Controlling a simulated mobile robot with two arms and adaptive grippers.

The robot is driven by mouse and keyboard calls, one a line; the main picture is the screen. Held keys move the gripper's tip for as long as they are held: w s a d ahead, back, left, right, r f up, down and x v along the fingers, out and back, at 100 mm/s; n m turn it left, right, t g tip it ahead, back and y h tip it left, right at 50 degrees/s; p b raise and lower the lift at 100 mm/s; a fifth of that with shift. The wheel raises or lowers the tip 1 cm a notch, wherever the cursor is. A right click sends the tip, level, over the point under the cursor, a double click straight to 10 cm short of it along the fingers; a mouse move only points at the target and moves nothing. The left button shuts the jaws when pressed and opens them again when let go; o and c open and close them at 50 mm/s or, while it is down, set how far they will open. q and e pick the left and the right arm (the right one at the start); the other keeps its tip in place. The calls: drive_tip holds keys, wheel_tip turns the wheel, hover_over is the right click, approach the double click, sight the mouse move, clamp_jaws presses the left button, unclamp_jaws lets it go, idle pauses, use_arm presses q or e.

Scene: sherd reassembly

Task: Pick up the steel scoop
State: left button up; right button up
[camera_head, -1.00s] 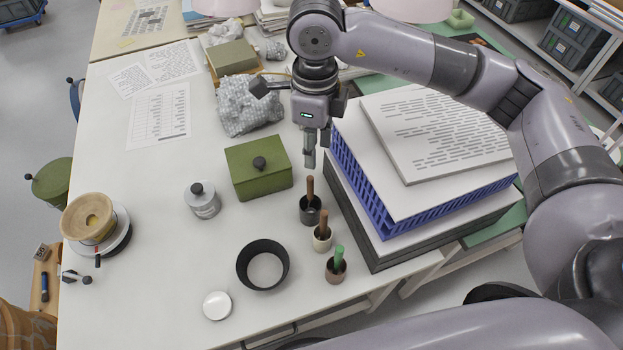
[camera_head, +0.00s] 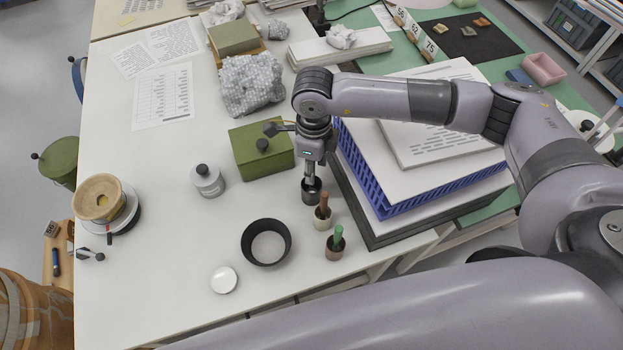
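The steel scoop cannot be told for sure. A dark grey metallic cup (camera_head: 311,195) stands on the white table, and its upright brown handle, seen earlier, is now hidden by my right gripper. My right gripper (camera_head: 310,178) points straight down right over this cup, fingers at its mouth. Whether the fingers are closed on the handle does not show. Beside it stand a cream cup with a brown handle (camera_head: 323,211) and a brown cup with a green handle (camera_head: 336,242). My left gripper is out of view.
A green box (camera_head: 260,158) stands close left of my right gripper. A blue crate (camera_head: 375,182) topped with white boards stands close on the right. A black ring (camera_head: 266,242), a white disc (camera_head: 224,280) and a lidded jar (camera_head: 207,180) stand nearby.

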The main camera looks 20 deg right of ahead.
drive_tip(key=f, duration=0.2)
drive_tip(key=f+p, duration=0.1)
drive_tip(key=f, duration=0.1)
drive_tip(key=shift+w+a, duration=0.15)
drive_tip(key=shift+w, duration=0.05)
drive_tip(key=shift+c, duration=0.3)
clamp_jaws()
